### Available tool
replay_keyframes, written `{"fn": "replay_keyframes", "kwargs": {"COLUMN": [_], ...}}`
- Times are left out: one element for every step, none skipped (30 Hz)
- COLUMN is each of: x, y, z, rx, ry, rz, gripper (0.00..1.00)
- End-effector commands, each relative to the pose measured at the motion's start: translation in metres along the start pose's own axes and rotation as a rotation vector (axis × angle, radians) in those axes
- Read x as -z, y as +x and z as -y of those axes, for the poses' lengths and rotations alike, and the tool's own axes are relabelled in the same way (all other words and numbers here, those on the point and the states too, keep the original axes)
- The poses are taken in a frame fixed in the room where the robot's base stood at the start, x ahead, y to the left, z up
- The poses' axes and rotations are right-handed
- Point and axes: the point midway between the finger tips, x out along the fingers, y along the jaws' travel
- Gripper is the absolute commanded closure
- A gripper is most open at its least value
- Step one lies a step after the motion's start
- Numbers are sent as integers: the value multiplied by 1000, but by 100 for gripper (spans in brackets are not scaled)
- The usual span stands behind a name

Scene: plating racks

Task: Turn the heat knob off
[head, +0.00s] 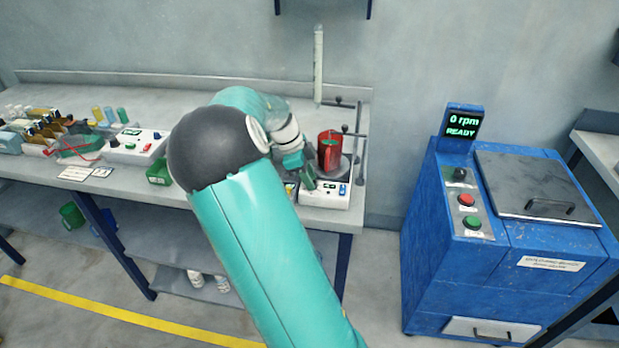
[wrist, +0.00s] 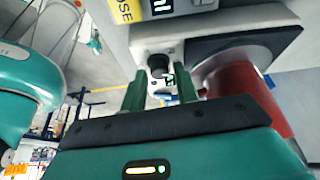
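The white hotplate (head: 325,199) stands near the right end of the bench, with a red beaker (head: 330,150) on its top plate. In the head view my gripper (head: 308,177) is at the hotplate's front left and hides part of the panel. In the wrist view my gripper (wrist: 159,82) is open, its two green fingers apart. The knob appears in line with the gap between them; I cannot tell whether they touch it.
The red beaker (wrist: 248,92) is close to the right finger in the wrist view. A stand (head: 359,140) rises behind the hotplate. A green box (head: 159,172) and another white device (head: 135,147) are left along the bench. A blue machine (head: 440,260) stands right, across clear floor.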

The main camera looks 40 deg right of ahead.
Motion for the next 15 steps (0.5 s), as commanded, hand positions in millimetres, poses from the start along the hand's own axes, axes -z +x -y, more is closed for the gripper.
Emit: {"fn": "replay_keyframes", "kwargs": {"x": [0,0,0,0,0,0,0,0,0,0,0,0,0,0,0], "y": [3,4,5,6,6,6,6,6,6,6,6,6,5,5,5], "z": [0,0,0,0,0,0,0,0,0,0,0,0,0,0,0], "rx": [-1,-1,0,0,0,1,0,0,0,0,0,0,0,0,0], "ry": [0,0,0,0,0,0,0,0,0,0,0,0,0,0,0], "rz": [0,0,0,1,1,1,1,1,1,1,0,0,0,0,0], "gripper": [70,70,70,70,70,70,70,70,70,70,76,84,89,95,100]}}
